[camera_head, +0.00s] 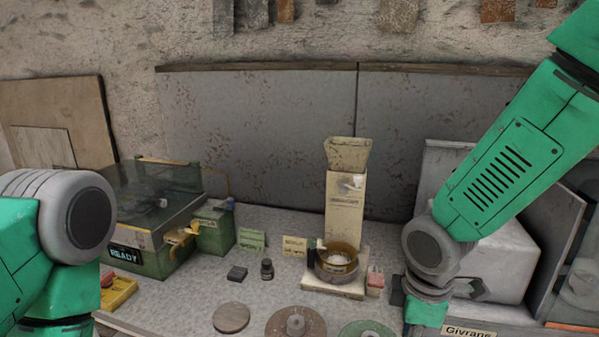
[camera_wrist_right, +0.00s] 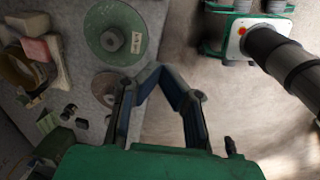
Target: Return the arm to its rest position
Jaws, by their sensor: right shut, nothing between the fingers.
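My right arm (camera_head: 505,170) comes in from the upper right of the head view and bends down at a grey joint (camera_head: 428,245) beside the white block at the right. Its gripper is outside the head view. In the right wrist view my right gripper (camera_wrist_right: 157,70) shows with its fingers shut and empty, by the table edge with the floor to the right. My left arm (camera_head: 50,240) fills the lower left of the head view; its gripper is not seen.
A bowl (camera_head: 338,262) stands below a cream dispenser (camera_head: 345,205). A green machine (camera_head: 165,215) with a clear lid stands left. Round discs (camera_head: 296,323) lie along the front; a green disc (camera_wrist_right: 112,30) is near the right gripper. Grey panels (camera_head: 265,130) close the back.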

